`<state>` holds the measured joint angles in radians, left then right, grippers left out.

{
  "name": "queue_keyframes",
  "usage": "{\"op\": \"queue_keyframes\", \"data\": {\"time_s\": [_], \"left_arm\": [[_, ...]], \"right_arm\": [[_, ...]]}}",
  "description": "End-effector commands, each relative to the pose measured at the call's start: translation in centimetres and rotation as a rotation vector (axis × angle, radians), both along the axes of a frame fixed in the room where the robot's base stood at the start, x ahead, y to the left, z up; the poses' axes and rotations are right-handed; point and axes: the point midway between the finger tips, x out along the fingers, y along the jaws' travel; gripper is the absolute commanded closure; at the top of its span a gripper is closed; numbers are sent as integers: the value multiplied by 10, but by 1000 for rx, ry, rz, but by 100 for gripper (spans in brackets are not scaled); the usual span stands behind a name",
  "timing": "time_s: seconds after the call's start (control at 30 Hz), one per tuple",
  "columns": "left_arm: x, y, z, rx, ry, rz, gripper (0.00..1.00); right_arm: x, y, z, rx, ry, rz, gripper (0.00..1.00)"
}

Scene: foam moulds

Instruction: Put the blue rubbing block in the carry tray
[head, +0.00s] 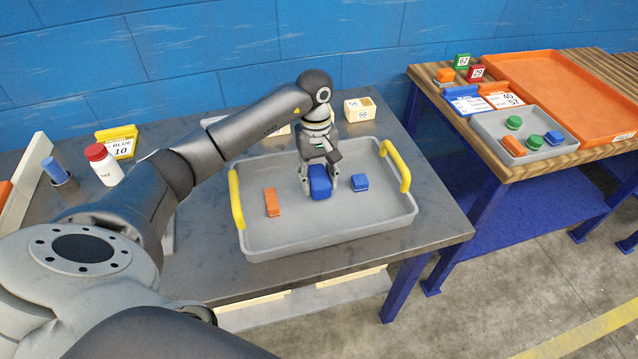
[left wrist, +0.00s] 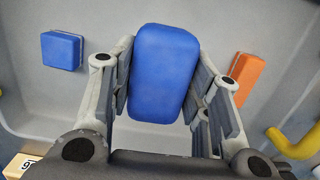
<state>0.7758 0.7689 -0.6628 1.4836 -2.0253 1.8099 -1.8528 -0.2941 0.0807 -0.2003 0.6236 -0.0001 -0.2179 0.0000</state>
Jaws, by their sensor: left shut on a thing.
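The blue rubbing block (head: 320,184) is a rounded oblong between the fingers of my left gripper (head: 333,186), inside the outline of the grey carry tray (head: 300,236) with yellow handles. The left wrist view shows the block (left wrist: 162,72) with a finger of my left gripper (left wrist: 160,100) pressed on each side. I cannot tell whether the block touches the tray floor. A smaller blue block (head: 360,182) lies in the tray to the right, and an orange block (head: 272,202) lies to the left. My right gripper is not in view.
A white bottle with red cap (head: 103,164), a blue cylinder (head: 56,171) and a yellow label holder (head: 117,141) stand left of the tray. On the right, a wooden-topped table holds an orange tray (head: 560,92) and a smaller grey tray (head: 490,127) with small blocks.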

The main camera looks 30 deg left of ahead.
Motion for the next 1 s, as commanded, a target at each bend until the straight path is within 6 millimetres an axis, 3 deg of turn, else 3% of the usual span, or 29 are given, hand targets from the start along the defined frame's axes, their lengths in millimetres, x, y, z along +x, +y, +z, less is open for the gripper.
{"op": "queue_keyframes", "data": {"time_s": [0.17,0.4,0.8,0.83,1.0], "left_arm": [[7,1,-9,0,1,1,82],[6,2,-36,1,1,0,82],[7,2,-43,2,-2,0,82],[7,2,-42,2,-1,0,52],[7,2,-42,2,-1,0,34]], "right_arm": [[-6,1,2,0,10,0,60],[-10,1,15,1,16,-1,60],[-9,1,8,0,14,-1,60],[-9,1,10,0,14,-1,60],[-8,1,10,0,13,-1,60]]}}
